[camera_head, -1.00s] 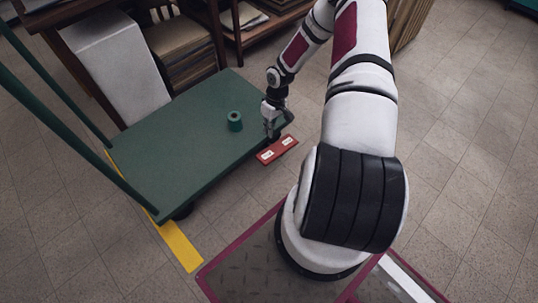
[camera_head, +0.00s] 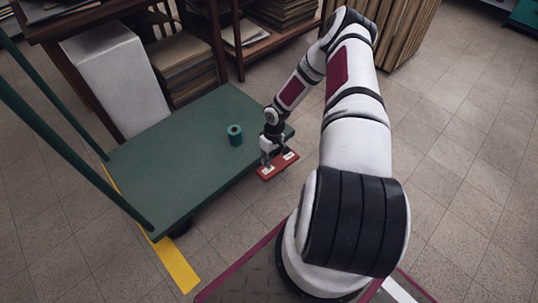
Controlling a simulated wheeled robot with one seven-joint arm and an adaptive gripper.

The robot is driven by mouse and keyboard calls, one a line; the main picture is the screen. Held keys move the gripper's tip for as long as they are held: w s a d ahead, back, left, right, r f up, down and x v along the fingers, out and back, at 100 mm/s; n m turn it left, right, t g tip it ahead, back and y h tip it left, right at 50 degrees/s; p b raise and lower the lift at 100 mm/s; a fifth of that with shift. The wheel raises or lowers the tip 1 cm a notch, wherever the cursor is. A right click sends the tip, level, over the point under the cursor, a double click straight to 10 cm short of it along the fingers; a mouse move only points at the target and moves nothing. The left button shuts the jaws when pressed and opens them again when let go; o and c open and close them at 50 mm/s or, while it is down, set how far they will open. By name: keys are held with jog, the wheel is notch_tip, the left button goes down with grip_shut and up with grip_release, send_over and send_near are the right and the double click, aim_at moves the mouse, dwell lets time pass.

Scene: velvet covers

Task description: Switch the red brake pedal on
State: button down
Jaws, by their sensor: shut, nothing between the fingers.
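The red brake pedal (camera_head: 279,167) sticks out at the near right corner of the green platform cart (camera_head: 190,165). It is a flat red plate with two small white labels; the writing is too small to read. My gripper (camera_head: 268,164) points down at the left part of the pedal and covers some of it. Its fingers are shut and empty. The fingertips appear at or just above the pedal's surface; I cannot tell whether they touch.
A teal roll (camera_head: 235,135) stands on the cart deck, left of my gripper. Green handle posts (camera_head: 75,135) rise at the cart's left end. Shelves with stacked folders (camera_head: 185,62) and a white box (camera_head: 118,78) stand behind. Floor at right is clear.

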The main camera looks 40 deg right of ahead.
aim_at(262, 174)
jog(key=shift+a+f+b, duration=0.25)
jog(key=shift+f+b, duration=0.2)
jog(key=shift+f, duration=0.7)
jog(key=shift+a+f+b, duration=0.2)
jog(key=shift+f+b, duration=0.2)
jog(key=shift+f, duration=0.7)
jog(key=shift+a+f, duration=0.25)
jog(key=shift+a, duration=0.1)
jog(key=shift+a+f+h, duration=0.15)
jog(key=shift+f+h, duration=0.15)
jog(key=shift+h, duration=0.3)
jog(key=f+b, duration=0.1)
jog(key=a+f+b, duration=0.1)
jog(key=shift+f, duration=0.35)
jog(key=shift+a, duration=0.15)
notch_tip(262, 174, up, 14)
jog(key=a+p, duration=0.2)
jog(key=p, duration=0.4)
jog(key=shift+a, duration=0.2)
